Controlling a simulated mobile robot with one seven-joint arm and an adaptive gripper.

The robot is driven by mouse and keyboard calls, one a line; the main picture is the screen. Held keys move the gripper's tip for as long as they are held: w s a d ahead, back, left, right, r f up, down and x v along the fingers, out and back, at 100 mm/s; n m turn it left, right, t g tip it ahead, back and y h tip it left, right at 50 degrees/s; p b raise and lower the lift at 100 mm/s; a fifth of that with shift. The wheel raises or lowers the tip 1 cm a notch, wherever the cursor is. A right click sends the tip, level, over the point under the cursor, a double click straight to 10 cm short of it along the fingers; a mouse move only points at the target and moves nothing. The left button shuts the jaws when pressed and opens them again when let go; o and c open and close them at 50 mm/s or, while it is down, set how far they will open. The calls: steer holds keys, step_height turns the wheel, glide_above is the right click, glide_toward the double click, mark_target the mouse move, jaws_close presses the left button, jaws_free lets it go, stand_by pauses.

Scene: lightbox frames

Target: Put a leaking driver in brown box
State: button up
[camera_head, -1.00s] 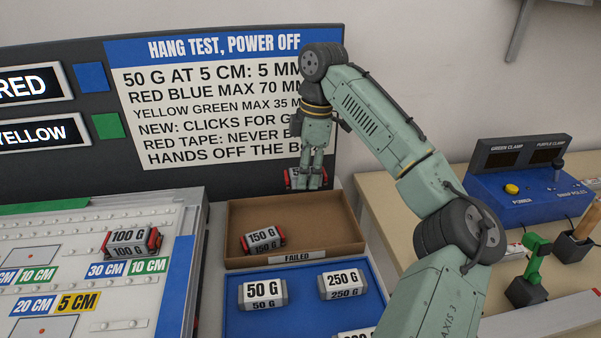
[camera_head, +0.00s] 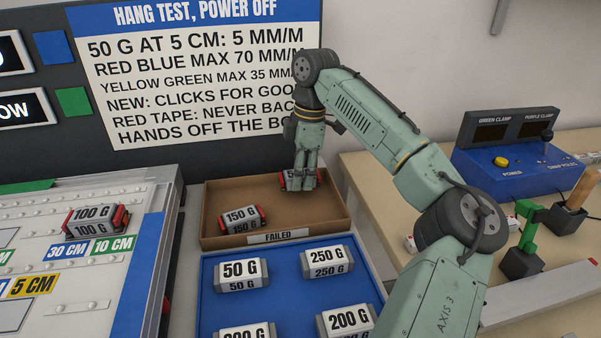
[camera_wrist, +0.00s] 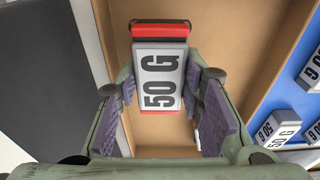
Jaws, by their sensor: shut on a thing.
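The brown box (camera_head: 292,211), labelled FAILED, is an open shallow tray below the sign. A 150 G block (camera_head: 241,218) with red ends lies in its left part. My gripper (camera_head: 304,184) points down over the box's back part, right of that block. It is shut on a 50 G block (camera_head: 288,180) with red ends. In the wrist view, the held 50 G block (camera_wrist: 160,75) sits between the purple finger pads of my gripper (camera_wrist: 165,95), with the box floor (camera_wrist: 240,40) behind it. Whether it touches the floor I cannot tell. No label reads "driver".
A blue tray (camera_head: 290,291) with several plain-ended weights stands in front of the box. A 100 G block (camera_head: 95,219) with red ends lies on the white board (camera_head: 60,262) at left. A blue control box (camera_head: 510,160) stands on the right table.

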steer(key=shift+f, duration=0.1)
steer(key=o, duration=1.2)
steer(key=shift+o, duration=0.2)
step_height(320, 180, up, 12)
steer(key=d, duration=0.1)
steer(key=shift+w+d, duration=0.15)
steer(key=shift+d, duration=0.05)
